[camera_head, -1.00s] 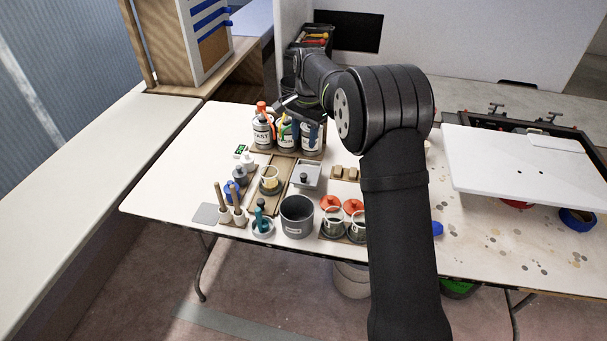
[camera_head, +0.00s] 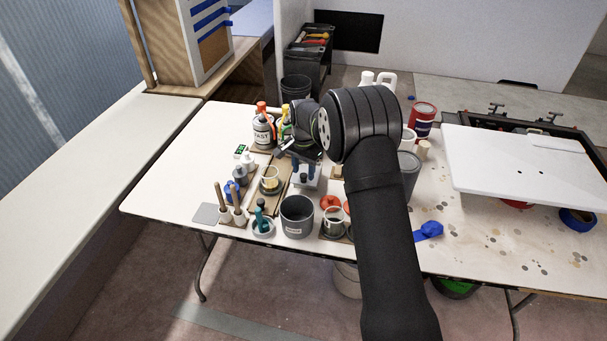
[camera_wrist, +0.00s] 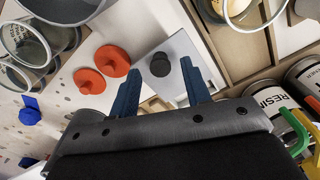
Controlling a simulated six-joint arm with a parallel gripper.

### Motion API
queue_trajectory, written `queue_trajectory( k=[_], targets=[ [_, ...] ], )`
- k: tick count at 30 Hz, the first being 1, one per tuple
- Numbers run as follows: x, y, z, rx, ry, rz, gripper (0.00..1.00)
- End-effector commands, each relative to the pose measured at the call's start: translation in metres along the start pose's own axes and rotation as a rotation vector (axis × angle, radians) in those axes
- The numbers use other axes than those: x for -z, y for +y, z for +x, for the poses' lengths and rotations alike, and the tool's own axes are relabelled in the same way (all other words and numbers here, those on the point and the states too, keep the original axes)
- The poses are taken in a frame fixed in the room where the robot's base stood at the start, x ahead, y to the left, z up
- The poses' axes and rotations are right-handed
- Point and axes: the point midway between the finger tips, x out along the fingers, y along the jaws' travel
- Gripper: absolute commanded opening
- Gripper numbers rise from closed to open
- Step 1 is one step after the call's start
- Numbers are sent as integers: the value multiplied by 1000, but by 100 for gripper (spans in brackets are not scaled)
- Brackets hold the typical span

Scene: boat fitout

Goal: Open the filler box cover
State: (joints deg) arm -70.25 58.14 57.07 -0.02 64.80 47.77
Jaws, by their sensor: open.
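The filler box (camera_head: 306,184) is a small light grey box on the table, partly hidden behind my gripper in the head view. Its pale cover (camera_wrist: 182,48) shows in the wrist view, with a round black knob (camera_wrist: 160,65) on top. My gripper (camera_head: 303,170) is over the box, pointing down. In the wrist view its two blue fingers (camera_wrist: 161,70) are spread, and the knob appears between their tips. I cannot tell the height left between fingertips and knob. The cover looks seated on the box.
Resin bottles (camera_head: 264,130) stand behind on the left. A grey bucket (camera_head: 297,217) is in front. Orange lids (camera_wrist: 104,70) and clear cups (camera_wrist: 30,42) lie beside the box. A wooden tray frame (camera_wrist: 252,50) borders it.

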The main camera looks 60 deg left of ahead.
Motion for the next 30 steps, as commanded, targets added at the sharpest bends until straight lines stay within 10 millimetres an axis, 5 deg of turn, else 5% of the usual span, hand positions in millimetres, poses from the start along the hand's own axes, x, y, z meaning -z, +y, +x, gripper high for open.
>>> queue_trajectory(
  k=[6,15,22,30],
  targets=[
    [0,0,20,1,0,0,44],
    [0,0,22,1,1,0,44],
    [0,0,22,1,1,0,2],
    [-6,2,22,0,0,-1,0]
  ],
)
